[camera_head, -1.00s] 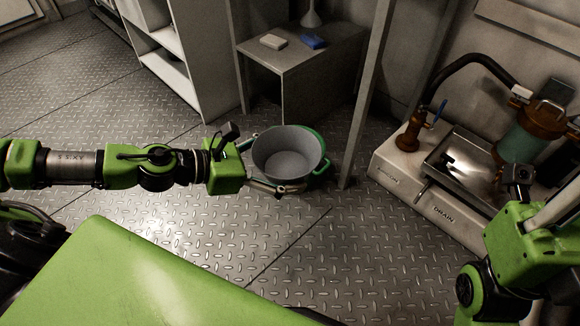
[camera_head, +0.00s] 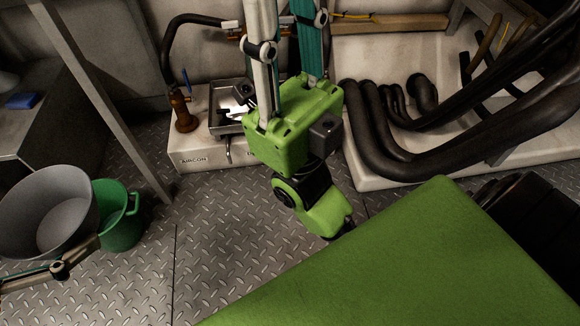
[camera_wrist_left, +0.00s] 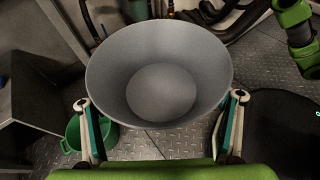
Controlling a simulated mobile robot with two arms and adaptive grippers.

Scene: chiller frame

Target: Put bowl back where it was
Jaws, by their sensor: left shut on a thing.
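The grey bowl (camera_head: 48,205) is at the left edge of the head view, mouth up, looking empty. My left gripper (camera_head: 62,268) is partly cut off there. In the left wrist view the bowl (camera_wrist_left: 160,60) sits between the widely spread fingers of my left gripper (camera_wrist_left: 160,100), which is shut on its sides. My right gripper (camera_head: 288,35) points to the top of the head view. Its two fingers stand apart with nothing seen between them, and their tips are out of frame.
A green bucket (camera_head: 121,225) stands on the metal floor beside and below the bowl. A slim post (camera_head: 95,95) rises behind it. A grey table (camera_head: 30,130) with a blue item (camera_head: 20,101) is at far left. A drain unit (camera_head: 190,150) and thick black hoses (camera_head: 400,150) line the back.

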